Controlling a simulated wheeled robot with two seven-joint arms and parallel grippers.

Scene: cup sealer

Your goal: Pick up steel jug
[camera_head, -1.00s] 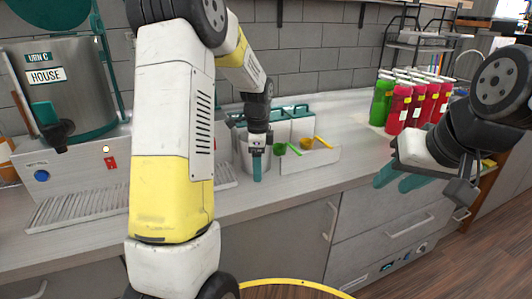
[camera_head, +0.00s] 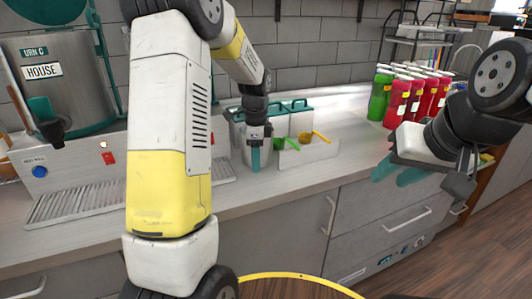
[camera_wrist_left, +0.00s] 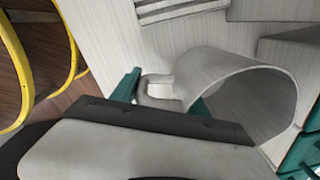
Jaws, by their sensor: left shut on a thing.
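The steel jug (camera_wrist_left: 240,95) is a grey metal cylinder with a loop handle (camera_wrist_left: 158,92), seen large in the left wrist view with its open mouth toward the right. My left gripper (camera_wrist_left: 163,97) is shut on the handle, with a teal finger on each side of it. In the head view the left gripper (camera_head: 255,159) is in front of the jug (camera_head: 267,154), which it mostly hides. I cannot tell whether the jug touches the counter. My right gripper (camera_head: 400,173) is open and empty, in front of the counter at the right.
A white box (camera_head: 318,150) with green and yellow utensils stands right beside the jug. Teal-lidded containers (camera_head: 300,119) are behind it. A large urn (camera_head: 75,75) with a drip tray (camera_head: 78,203) is at the left. Several red bottles (camera_head: 397,108) and green ones stand farther right.

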